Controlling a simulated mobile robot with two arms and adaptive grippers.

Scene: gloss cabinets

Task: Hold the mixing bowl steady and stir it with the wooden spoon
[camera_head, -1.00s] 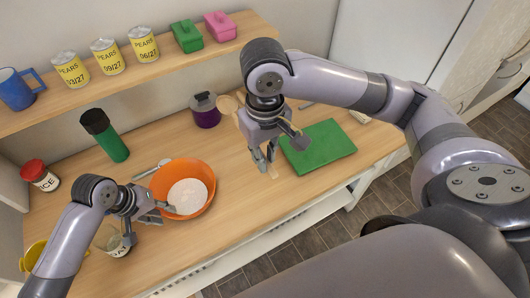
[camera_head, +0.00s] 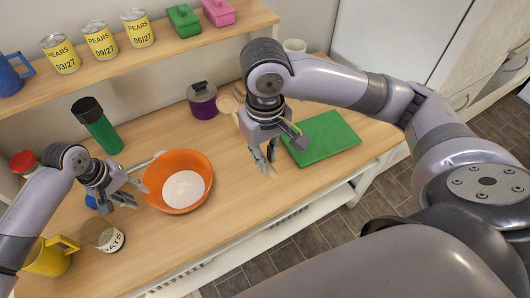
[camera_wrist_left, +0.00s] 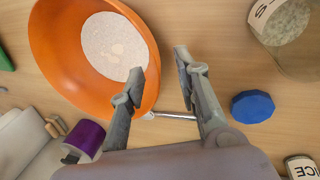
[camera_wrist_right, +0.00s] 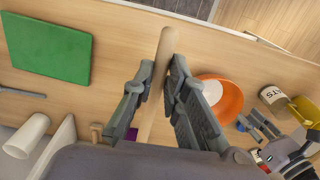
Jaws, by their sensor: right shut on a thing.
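The orange mixing bowl (camera_head: 160,190) stands upright on the counter with white powder (camera_head: 184,188) in it. My left gripper (camera_head: 139,195) is open and empty, just left of the bowl. In the left wrist view the bowl (camera_wrist_left: 62,75) lies left of the gripper (camera_wrist_left: 158,65), and one finger overlaps its rim; I cannot tell whether they touch. My right gripper (camera_head: 264,165) is shut on the wooden spoon (camera_head: 229,103), right of the bowl and left of the green board. In the right wrist view the spoon's handle (camera_wrist_right: 164,48) passes between the fingers (camera_wrist_right: 160,70).
An oats jar (camera_head: 104,236) and a yellow mug (camera_head: 52,256) stand at the front left. A blue lid (camera_wrist_left: 252,106) lies near the left gripper. A green bottle (camera_head: 97,125), a purple pot (camera_head: 203,102) and a green board (camera_head: 322,138) surround the middle.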

